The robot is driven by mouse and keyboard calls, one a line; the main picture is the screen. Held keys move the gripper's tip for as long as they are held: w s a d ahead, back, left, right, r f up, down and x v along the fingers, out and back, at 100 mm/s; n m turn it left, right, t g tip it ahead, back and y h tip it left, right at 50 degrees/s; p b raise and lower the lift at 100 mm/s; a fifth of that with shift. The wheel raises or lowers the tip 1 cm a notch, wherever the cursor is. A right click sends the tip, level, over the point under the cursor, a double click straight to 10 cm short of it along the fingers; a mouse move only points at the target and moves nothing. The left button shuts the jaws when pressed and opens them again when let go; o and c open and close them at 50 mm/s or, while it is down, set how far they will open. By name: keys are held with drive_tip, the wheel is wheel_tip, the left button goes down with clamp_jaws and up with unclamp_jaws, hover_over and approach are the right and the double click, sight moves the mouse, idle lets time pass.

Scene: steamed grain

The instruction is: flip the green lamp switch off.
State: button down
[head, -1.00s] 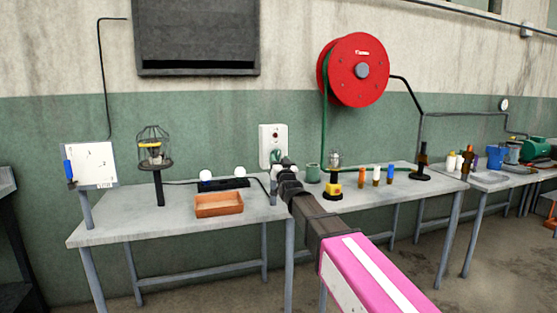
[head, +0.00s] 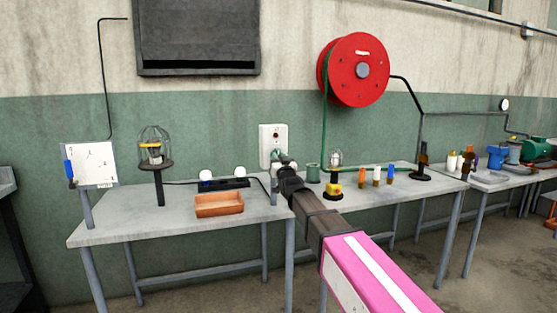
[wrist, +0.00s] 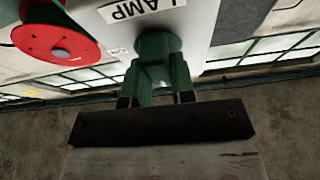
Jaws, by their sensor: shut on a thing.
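The plate carries a LAMP label (wrist: 135,8) in the wrist view, with a smaller marking beside the lever that I cannot read fully. In the head view my gripper (head: 283,162) reaches up to the plate and hides part of the switch (head: 275,154). I cannot tell the lever's exact angle there.
Under the plate, the grey table (head: 130,222) holds a caged stand (head: 155,150), an orange tray (head: 219,207) and two white bulbs on a black base. A yellow-based lamp (head: 334,189) and several small bottles stand to the right. A red hose reel (head: 345,80) hangs above.

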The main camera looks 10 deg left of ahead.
drive_tip(key=shift+n+y, duration=0.4)
drive_tip(key=shift+n, duration=0.2)
drive_tip(key=c, duration=1)
unclamp_jaws()
drive_tip(key=shift+o, duration=0.2)
drive_tip(key=v, duration=1.1)
drive_tip(key=shift+r, duration=0.2)
